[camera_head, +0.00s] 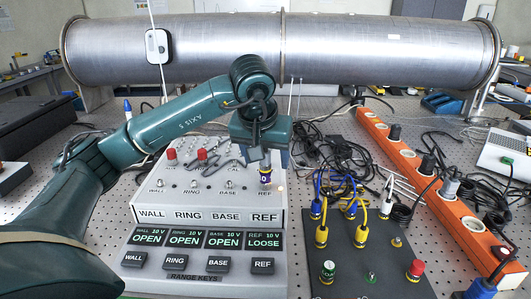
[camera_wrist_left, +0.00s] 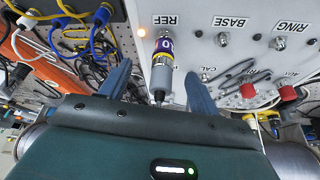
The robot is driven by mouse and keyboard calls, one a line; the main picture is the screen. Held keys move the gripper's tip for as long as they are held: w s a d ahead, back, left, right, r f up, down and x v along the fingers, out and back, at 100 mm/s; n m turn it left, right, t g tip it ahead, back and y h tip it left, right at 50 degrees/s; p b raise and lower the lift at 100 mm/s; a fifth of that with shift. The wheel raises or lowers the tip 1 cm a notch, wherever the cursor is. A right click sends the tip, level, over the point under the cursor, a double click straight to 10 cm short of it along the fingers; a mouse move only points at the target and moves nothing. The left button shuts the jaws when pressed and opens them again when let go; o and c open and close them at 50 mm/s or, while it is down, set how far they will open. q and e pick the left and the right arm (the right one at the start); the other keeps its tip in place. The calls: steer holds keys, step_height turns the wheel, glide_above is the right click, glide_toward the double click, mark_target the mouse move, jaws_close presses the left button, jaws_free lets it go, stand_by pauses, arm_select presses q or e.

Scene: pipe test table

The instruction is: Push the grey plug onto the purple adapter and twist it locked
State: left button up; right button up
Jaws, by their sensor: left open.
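The purple adapter (camera_head: 265,179) stands on the REF socket at the right of the sloped panel box. In the left wrist view the purple adapter (camera_wrist_left: 165,45) shows a white mark and a yellow band beside it. The grey plug (camera_wrist_left: 162,78) sits in line against that band, with a dark cable end towards my wrist. Whether it is locked cannot be seen directly; the REF display (camera_head: 264,240) reads LOOSE. My left gripper (camera_head: 268,158) is open above the adapter. In the wrist view its blue fingers (camera_wrist_left: 158,72) stand either side of the plug, with gaps. My right gripper is out of view.
The panel box (camera_head: 225,216) carries WALL, RING and BASE sockets with red-capped parts nearby; their displays read OPEN. A dark board (camera_head: 345,268) with blue and yellow cables stands to the right. An orange power strip (camera_head: 440,190) lies farther right. A large metal pipe (camera_head: 340,47) spans the back.

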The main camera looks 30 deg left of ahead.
arm_select(q)
steer(key=n, duration=0.2)
steer(key=shift+r+n+y+p, duration=0.1)
steer(key=shift+n+y+p, duration=0.25)
steer(key=shift+n+y, duration=0.05)
steer(key=shift+n+g, duration=0.3)
steer(key=shift+n, duration=0.1)
steer(key=shift+y, duration=0.3)
steer(key=n+g+y+p, duration=0.1)
steer(key=n+p, duration=0.1)
steer(key=n, duration=0.2)
steer(key=shift+r, duration=0.2)
steer(key=shift+n+g+p, duration=0.3)
steer(key=shift+n+p, duration=0.3)
steer(key=shift+p, duration=0.05)
steer(key=shift+f+n+p, duration=0.1)
steer(key=shift+n+p, duration=0.2)
steer(key=shift+f+n, duration=0.15)
steer(key=shift+n, duration=0.15)
